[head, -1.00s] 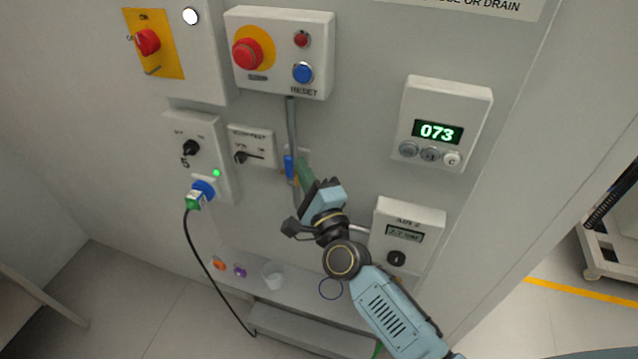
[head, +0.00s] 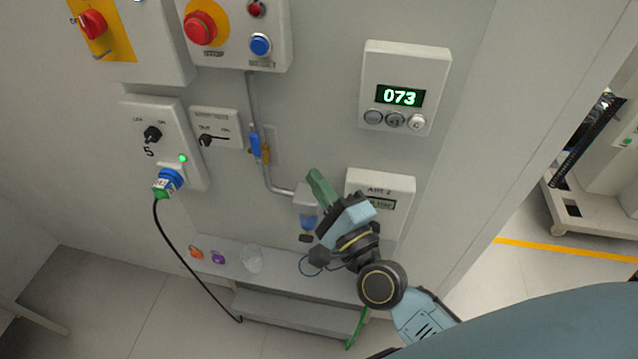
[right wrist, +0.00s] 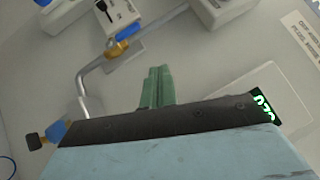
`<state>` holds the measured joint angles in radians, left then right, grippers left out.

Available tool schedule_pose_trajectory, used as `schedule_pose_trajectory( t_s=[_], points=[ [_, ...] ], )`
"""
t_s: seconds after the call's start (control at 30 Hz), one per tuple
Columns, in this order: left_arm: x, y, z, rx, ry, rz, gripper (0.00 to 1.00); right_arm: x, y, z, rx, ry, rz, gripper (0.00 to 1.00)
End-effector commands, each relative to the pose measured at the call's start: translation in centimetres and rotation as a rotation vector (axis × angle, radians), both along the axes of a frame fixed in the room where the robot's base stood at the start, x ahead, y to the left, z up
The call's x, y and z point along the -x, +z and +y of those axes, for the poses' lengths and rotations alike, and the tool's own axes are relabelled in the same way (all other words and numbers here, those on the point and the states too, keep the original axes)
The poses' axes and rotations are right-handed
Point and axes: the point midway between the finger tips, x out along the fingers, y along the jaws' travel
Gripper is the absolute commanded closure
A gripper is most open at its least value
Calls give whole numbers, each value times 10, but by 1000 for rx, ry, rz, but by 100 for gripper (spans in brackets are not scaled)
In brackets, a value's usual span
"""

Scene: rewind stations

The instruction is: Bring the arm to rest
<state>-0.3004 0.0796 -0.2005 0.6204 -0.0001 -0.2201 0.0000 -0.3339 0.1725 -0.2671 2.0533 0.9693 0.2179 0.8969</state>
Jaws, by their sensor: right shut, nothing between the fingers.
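My right gripper (head: 317,180) is in front of the wall panel in the head view, with its green fingers pointing up and to the left. The fingers are together and empty. In the right wrist view the green fingers (right wrist: 157,88) also show side by side with nothing between them. The pipe with a blue-handled brass valve (head: 257,147) runs down the wall to the left of the gripper; it also shows in the right wrist view (right wrist: 112,52). The gripper looks apart from the pipe and the panel boxes. My left gripper is not in view.
A counter box reading 073 (head: 406,88) is above the gripper, and an AIR 2 box (head: 395,185) is partly hidden behind it. A plugged blue connector (head: 169,180) trails a black cable. A shelf (head: 285,276) below holds a clear cup (head: 252,259).

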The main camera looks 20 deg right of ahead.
Motion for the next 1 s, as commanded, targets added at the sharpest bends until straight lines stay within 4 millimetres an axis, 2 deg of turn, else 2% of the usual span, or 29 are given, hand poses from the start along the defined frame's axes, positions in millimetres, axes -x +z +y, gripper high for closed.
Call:
schedule_pose_trajectory(
  t_s=[0.4,0.47,0.53,0.57,0.67,0.7,0.77,0.8,0.87,0.9,0.97,1.0],
  points=[
    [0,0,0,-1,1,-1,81,-1,-2,0,5,0,3,100],
    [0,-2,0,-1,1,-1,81,-1,-11,0,26,-2,16,100],
    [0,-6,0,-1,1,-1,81,-3,-34,1,86,-6,48,100],
    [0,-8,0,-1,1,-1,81,-4,-49,2,121,-7,68,100],
    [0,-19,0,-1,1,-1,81,-4,-114,3,293,-3,160,100],
    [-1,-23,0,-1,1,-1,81,-2,-145,3,376,6,203,100],
    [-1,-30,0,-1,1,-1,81,4,-192,2,503,24,270,100],
    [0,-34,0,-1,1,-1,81,10,-223,1,585,40,313,100],
    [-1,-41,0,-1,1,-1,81,21,-268,-1,706,73,376,100],
    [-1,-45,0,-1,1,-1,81,30,-297,-3,785,99,417,100],
    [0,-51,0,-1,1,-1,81,47,-340,-7,903,146,479,100],
    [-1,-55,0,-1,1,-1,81,60,-368,-10,978,182,519,100]
  ],
)
